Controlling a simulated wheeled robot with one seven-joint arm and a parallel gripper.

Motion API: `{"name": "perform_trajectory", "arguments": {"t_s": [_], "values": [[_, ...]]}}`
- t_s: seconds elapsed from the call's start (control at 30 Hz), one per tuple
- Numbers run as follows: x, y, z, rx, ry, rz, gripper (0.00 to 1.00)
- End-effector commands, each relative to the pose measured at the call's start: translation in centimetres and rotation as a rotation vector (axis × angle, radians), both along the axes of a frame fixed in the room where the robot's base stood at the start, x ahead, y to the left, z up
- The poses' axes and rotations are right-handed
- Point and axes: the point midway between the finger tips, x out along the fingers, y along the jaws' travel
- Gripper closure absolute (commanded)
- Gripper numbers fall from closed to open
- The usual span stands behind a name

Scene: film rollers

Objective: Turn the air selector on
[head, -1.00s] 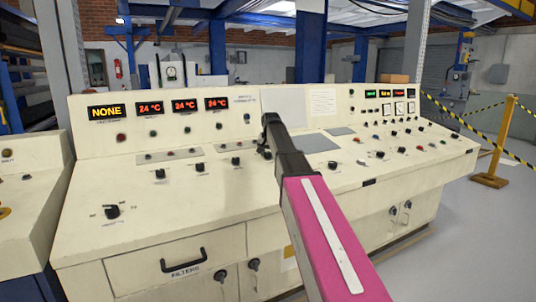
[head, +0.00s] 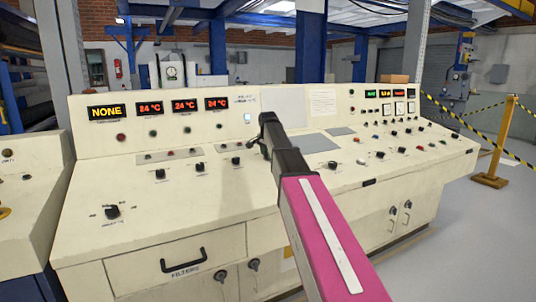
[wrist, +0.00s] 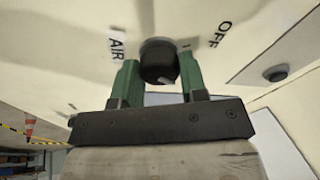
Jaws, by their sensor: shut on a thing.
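The air selector (wrist: 158,60) is a round black knob on the cream panel in the wrist view. The word AIR (wrist: 116,48) is printed to its left and OFF (wrist: 220,34) to its right. My gripper (wrist: 160,74) has a green finger on each side of the knob and is shut on it. The knob's pointer is hidden, so I cannot tell its setting. In the head view my gripper (head: 264,132) reaches the console's middle and hides the knob.
A small pale lit lamp (head: 247,118) sits just left of my gripper. Another round black control (wrist: 276,72) is at right in the wrist view.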

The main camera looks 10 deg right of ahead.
Motion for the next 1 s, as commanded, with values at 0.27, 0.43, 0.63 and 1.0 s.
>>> {"name": "perform_trajectory", "arguments": {"t_s": [0.27, 0.43, 0.63, 1.0], "values": [[0.0, 0.0, 0.0, 0.002, 0.0, -0.005, 0.84], [0.0, 0.0, 0.0, 0.001, 0.0, -0.004, 0.35], [0.0, 0.0, 0.0, 0.001, 0.0, -0.003, 0.35], [-1.0, 0.2, 3.1, 0.001, -0.002, -0.003, 0.35]]}}
